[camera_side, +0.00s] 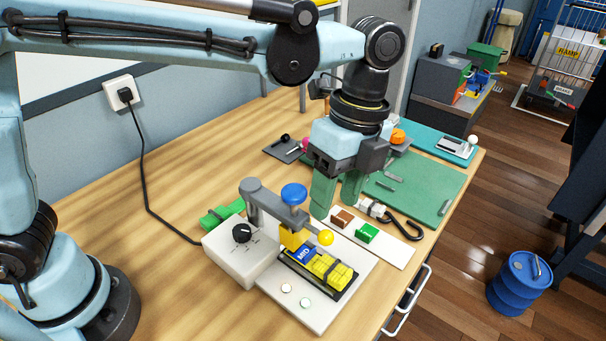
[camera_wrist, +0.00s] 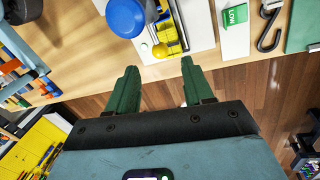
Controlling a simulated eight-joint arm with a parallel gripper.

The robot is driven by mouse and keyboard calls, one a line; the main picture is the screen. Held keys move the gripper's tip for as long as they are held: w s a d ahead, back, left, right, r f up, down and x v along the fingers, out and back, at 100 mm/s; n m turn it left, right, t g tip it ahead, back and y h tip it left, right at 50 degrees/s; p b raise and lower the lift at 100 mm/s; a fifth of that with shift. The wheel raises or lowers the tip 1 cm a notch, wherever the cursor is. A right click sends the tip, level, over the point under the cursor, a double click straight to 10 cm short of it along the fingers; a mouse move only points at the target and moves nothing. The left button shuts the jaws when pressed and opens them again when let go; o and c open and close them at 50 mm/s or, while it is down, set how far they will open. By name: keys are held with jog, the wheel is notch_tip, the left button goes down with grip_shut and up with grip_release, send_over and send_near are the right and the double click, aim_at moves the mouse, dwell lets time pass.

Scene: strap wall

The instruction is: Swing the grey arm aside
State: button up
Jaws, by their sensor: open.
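My gripper (camera_side: 338,195) is open and empty, with green fingers pointing down, right of the blue knob in the side view. In the wrist view the gripper (camera_wrist: 160,66) has its fingers apart, and the blue knob (camera_wrist: 125,17) shows at the top.
The white box (camera_side: 238,252) with a black dial stands left of the tray. A white strip (camera_side: 390,247) with brown and green blocks lies close by my gripper, with a dark hook (camera_side: 407,226) beside it. A green mat (camera_side: 425,185) lies behind.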

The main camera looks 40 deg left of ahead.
aim_at(327, 230)
jog(key=shift+s+a+f, duration=0.1)
jog(key=shift+s+f, duration=0.1)
jog(key=shift+f, duration=0.8)
jog(key=shift+s+d+f, duration=0.1)
jog(key=shift+s+f, duration=0.1)
jog(key=shift+f, duration=0.85)
jog(key=shift+s+a+f, duration=0.1)
jog(key=shift+s+f, duration=0.1)
jog(key=shift+f, duration=0.8)
grip_shut()
